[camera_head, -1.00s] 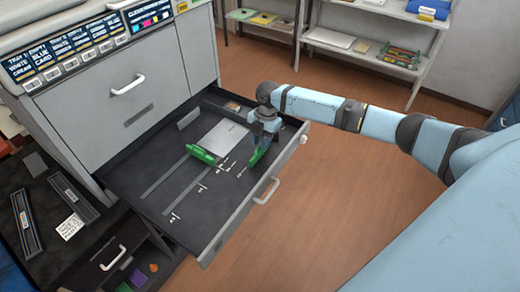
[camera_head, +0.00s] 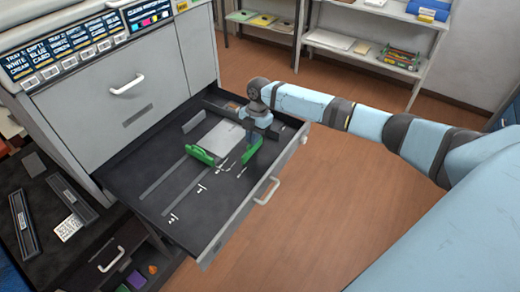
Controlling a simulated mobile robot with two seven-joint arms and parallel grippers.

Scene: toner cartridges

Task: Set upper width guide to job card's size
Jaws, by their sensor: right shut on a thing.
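The open drawer tray (camera_head: 160,208) holds a pale sheet or stack (camera_head: 222,138) between two green guides. The left green guide (camera_head: 204,156) stands at the paper's near-left edge. My right gripper (camera_head: 253,142) is shut on the right green guide (camera_head: 251,153), its fingers reaching down from above and partly hiding it. That guide stands close to the paper's right side; I cannot tell if they touch. White size marks (camera_head: 203,188) lie along the slots, too small to read surely. A white printed card (camera_head: 68,228), perhaps the job card, lies at the left; its text is unreadable. My left gripper is out of view.
The grey cabinet (camera_head: 125,95) rises behind the drawer, with a label panel (camera_head: 75,48) on top. A grey plate (camera_head: 193,122) stands at the tray's back. Dark strips (camera_head: 24,222) lie at the left. The floor (camera_head: 340,200) right of the drawer is clear.

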